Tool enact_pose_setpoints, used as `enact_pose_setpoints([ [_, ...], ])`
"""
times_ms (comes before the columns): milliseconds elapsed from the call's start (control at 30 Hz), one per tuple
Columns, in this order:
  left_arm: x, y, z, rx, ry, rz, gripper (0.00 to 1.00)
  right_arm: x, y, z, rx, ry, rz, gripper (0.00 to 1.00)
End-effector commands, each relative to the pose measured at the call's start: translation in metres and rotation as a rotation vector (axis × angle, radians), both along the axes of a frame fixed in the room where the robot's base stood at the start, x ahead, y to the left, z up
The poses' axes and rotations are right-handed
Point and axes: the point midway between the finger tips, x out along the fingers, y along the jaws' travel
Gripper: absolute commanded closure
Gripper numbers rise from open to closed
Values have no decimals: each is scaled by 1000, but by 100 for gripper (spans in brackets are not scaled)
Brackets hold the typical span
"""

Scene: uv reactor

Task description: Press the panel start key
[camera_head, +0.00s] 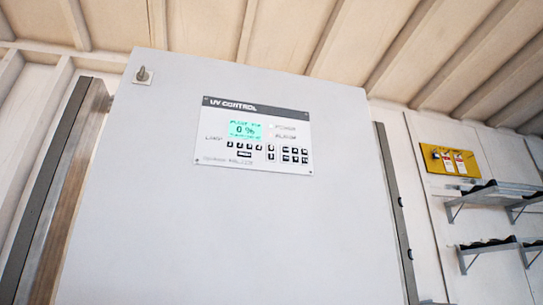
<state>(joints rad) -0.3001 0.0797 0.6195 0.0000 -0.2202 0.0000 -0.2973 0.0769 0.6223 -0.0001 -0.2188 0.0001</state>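The UV control panel (256,136) is a light plate with a dark "UV CONTROL" header, set high on the front of a large pale grey cabinet (230,235). Its lit green display (244,131) reads 0 %. Small black keys (245,146) sit in a row below the display, and another group of dark keys (294,155) is at the lower right of the panel. The key labels are too small to read, so I cannot tell which is the start key. Neither of my grippers is in view.
A small latch (143,75) is at the cabinet's upper left. A brown and dark upright post (62,190) stands along its left side. At the right wall are a yellow board (449,161) and metal bracket shelves (490,194). The space before the panel looks clear.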

Motion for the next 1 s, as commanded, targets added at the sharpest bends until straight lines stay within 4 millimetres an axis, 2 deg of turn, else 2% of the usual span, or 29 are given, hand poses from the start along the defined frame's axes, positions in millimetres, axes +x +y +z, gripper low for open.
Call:
enact_pose_setpoints([
  [1000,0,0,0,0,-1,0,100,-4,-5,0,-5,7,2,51],
])
